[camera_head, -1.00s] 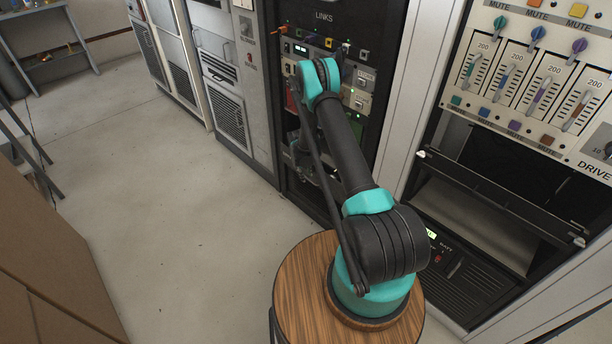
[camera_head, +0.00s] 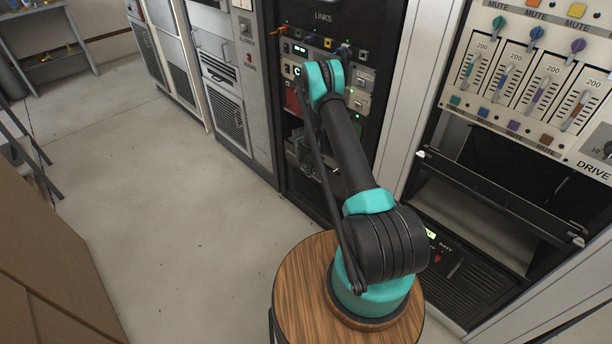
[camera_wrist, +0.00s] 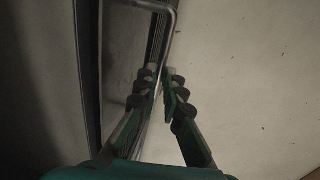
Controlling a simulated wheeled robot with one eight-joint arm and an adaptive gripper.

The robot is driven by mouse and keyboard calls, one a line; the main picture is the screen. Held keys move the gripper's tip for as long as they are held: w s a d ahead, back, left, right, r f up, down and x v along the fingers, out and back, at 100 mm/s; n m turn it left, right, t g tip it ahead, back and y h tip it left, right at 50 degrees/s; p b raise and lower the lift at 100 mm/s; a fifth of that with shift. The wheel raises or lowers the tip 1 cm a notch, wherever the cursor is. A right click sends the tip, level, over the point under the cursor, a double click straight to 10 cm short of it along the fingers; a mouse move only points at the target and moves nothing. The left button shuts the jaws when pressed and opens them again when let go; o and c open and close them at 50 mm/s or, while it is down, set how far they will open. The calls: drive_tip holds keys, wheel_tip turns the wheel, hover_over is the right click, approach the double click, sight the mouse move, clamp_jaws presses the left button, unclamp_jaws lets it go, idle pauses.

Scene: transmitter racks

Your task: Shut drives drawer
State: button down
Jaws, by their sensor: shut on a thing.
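In the wrist view, my gripper (camera_wrist: 160,78) has its two green and dark fingers on either side of a bent metal handle (camera_wrist: 169,28), and it is shut on it. The handle runs along a dark upright front (camera_wrist: 135,50). In the head view, my arm reaches to the rack labelled LINKS (camera_head: 323,17); its gripper is hidden behind the arm. No drives label is readable on the held front. A label starting DRIVE shows on the slider panel (camera_head: 550,70) of the right rack, with a dark barred front (camera_head: 500,195) sticking out below it.
Coloured plugs and modules (camera_head: 322,50) fill the LINKS rack near my arm. Grey cabinets (camera_head: 215,55) stand to its left. The pale floor (camera_head: 170,200) is open left of my base. Brown boxes (camera_head: 40,250) stand at the lower left.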

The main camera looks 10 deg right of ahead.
drive_tip(key=shift+w+d, duration=0.45)
drive_tip(key=shift+d, duration=0.05)
drive_tip(key=c, duration=1.6)
unclamp_jaws()
drive_tip(key=shift+d, duration=0.1)
drive_tip(key=r, duration=0.4)
drive_tip(key=s+a+r, duration=0.1)
drive_tip(key=r, duration=0.2)
drive_tip(key=a+r, duration=0.1)
drive_tip(key=r, duration=0.3)
drive_tip(key=shift+s+r, duration=0.2)
drive_tip(key=shift+r, duration=0.15)
